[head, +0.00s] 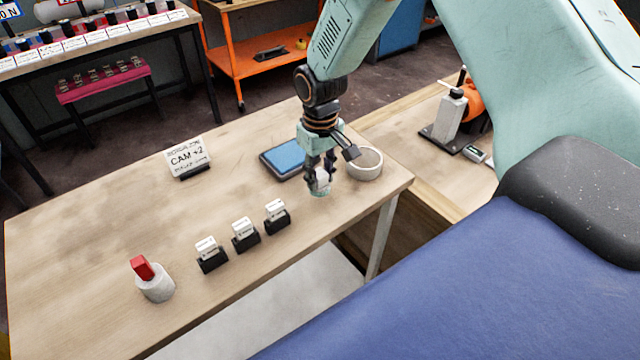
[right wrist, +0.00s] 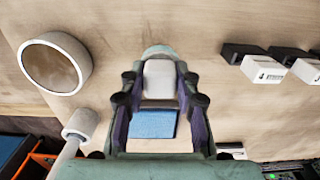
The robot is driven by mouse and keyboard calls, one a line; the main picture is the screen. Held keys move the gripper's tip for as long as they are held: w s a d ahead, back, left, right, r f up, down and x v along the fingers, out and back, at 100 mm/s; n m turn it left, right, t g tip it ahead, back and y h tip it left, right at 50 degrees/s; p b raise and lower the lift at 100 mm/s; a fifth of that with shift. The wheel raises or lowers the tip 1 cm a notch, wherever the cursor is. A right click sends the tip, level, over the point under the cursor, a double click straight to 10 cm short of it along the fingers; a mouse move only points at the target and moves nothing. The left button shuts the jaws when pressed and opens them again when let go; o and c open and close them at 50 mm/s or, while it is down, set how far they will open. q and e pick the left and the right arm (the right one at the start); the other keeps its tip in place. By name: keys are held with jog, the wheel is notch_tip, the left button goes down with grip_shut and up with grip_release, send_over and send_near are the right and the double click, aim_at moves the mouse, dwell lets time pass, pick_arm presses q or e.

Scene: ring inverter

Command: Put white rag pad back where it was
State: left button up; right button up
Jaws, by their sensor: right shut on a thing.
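The white rag pad (head: 322,177) is between the fingers of my right gripper (head: 320,172), low over the right part of the wooden table (head: 130,225). The right wrist view shows the white pad (right wrist: 159,80) between the two dark fingers of my right gripper (right wrist: 159,92), which is shut on it. A pale green round piece (head: 320,191) shows just under the pad; it also shows past the pad's end in the wrist view (right wrist: 157,51). I cannot tell whether the pad sits in it or just above. My left gripper is not in view.
A blue pad in a dark tray (head: 285,158) and a pale ring (head: 364,164) stand close beside the gripper. Three black holders with white cards (head: 243,234), a white cup with a red block (head: 154,281) and a CAM +2 sign (head: 187,158) stand leftward. The table's middle is clear.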

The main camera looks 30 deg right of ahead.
aim_at(320, 184)
notch_tip(320, 184, down, 2)
jog(key=shift+s+f, duration=0.15)
jog(key=shift+f, duration=0.3)
jog(key=o, duration=0.6)
jog(key=shift+w, duration=0.2)
jog(key=o, duration=0.4)
jog(key=shift+s+r, duration=0.1)
jog(key=shift+s, duration=0.05)
notch_tip(320, 184, up, 12)
jog(key=shift+f+p, duration=0.1)
jog(key=shift+p, duration=0.45)
